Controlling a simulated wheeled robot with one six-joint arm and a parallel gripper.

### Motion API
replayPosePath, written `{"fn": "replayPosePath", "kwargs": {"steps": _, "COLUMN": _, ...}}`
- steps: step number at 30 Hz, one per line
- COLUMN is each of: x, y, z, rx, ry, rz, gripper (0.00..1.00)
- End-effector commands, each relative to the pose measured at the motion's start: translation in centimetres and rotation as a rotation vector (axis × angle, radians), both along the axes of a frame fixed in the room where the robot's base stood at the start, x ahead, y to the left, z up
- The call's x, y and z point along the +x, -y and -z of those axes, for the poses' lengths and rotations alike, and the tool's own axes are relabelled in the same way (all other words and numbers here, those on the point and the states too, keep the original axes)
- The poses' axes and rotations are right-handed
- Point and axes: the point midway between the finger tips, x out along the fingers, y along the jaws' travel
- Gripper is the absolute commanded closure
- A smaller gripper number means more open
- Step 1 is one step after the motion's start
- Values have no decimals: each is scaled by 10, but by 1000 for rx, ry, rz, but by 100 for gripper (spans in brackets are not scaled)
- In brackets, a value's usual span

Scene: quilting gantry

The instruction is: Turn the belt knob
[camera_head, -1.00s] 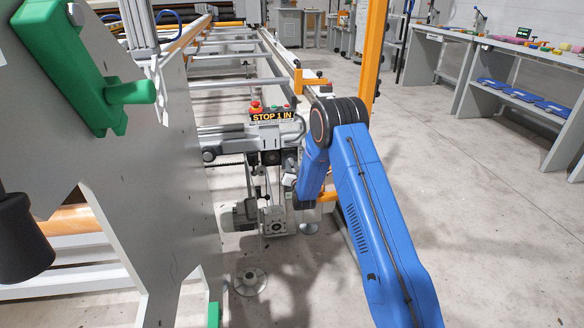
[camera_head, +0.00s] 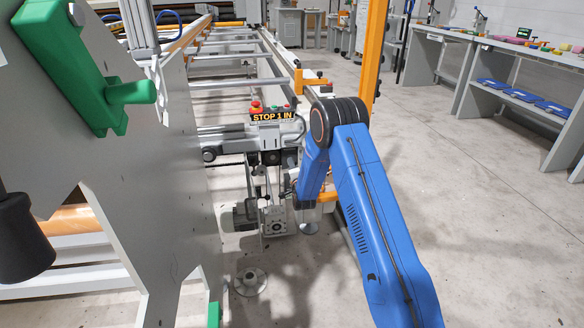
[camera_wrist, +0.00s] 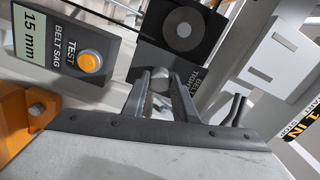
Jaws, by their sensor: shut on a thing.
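In the wrist view, my gripper (camera_wrist: 161,90) is shut on the small round grey belt knob (camera_wrist: 160,76), with one finger on each side. A black block with a grey disc (camera_wrist: 183,28) sits just beyond it. A label that seems to read "BELT TIGHT" (camera_wrist: 198,84) is to the right, partly hidden. A test box (camera_wrist: 65,50) with an orange button (camera_wrist: 90,62) reads "BELT SAG" and "15 mm". In the head view, my blue arm reaches down beside the machine. The gripper's fingers and the knob cannot be made out there.
A "STOP 1 IN" sign (camera_head: 273,117) with a red button (camera_head: 256,106) is above the mechanism. A large grey side plate (camera_head: 120,180) with a green handle (camera_head: 130,92) fills the left. An orange post (camera_head: 375,50) stands behind my arm. The floor at right is clear.

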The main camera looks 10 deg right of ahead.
Motion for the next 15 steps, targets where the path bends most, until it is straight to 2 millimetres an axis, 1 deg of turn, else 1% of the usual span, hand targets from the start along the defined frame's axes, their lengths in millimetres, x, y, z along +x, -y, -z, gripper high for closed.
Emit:
{"fn": "replayPosePath", "kwargs": {"steps": 6, "x": -1, "y": 1, "z": 1, "rx": 198, "ry": -3, "rz": 2, "gripper": 97}}
{"fn": "replayPosePath", "kwargs": {"steps": 15, "x": -1, "y": 1, "z": 1, "rx": 413, "ry": -3, "rz": 2, "gripper": 97}}
